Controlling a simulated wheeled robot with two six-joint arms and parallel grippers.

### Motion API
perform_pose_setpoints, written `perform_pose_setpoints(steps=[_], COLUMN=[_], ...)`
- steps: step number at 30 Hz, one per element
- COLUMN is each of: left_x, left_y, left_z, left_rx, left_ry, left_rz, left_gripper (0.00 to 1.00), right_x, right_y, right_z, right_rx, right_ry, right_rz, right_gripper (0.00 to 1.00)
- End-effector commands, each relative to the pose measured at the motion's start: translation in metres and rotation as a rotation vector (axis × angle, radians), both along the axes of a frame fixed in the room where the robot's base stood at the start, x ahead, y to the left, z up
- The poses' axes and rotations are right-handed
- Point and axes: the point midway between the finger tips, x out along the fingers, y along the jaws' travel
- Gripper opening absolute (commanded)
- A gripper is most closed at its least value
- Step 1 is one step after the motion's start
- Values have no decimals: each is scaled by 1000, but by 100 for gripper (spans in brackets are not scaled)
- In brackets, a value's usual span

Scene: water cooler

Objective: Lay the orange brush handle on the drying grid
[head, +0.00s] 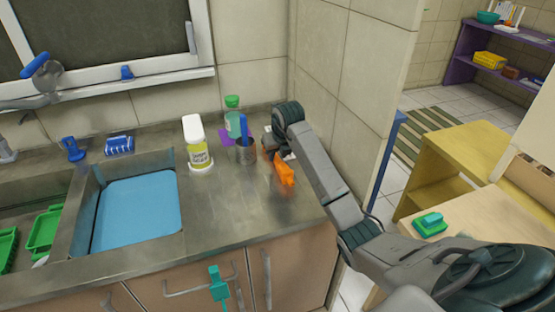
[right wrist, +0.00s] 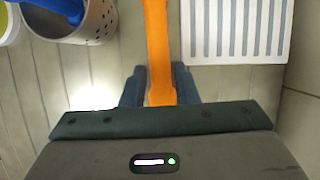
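The orange brush handle (head: 285,170) is at the right part of the metal counter in the head view. In the right wrist view the handle (right wrist: 158,55) runs up from between the fingers of my right gripper (right wrist: 159,88), which press against both its sides. In the head view my right gripper (head: 272,146) is low over the counter, near the tiled wall, its fingers partly hidden. The drying grid (right wrist: 236,30), white with grey slots, lies right of the handle in the right wrist view, apart from it. In the head view it is mostly hidden. My left gripper is not in view.
A perforated metal holder (head: 243,153) with a blue item stands just left of the gripper. A white-capped yellow bottle (head: 198,145) and a green bottle (head: 232,118) stand nearby. The sink with a blue bottom (head: 138,212) is farther left. The front counter (head: 225,215) is clear.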

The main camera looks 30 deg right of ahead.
Motion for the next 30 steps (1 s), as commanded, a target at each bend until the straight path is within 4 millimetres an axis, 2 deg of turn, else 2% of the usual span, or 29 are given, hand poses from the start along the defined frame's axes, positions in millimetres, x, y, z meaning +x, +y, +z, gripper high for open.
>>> perform_pose_setpoints(steps=[1,6,13,18,30], left_x=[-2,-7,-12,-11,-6], left_y=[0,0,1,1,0], left_z=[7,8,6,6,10], left_rx=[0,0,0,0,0], left_ry=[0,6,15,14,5], left_rz=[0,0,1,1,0], left_gripper=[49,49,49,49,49], right_x=[2,9,10,10,9], right_y=[0,-1,-2,-2,-6], right_z=[-5,-22,-25,-24,-20], right_rx=[1,0,0,0,-1], right_ry=[4,1,-1,-1,-1], right_rz=[-1,0,0,0,0], right_gripper=[27,27,27,0,0])
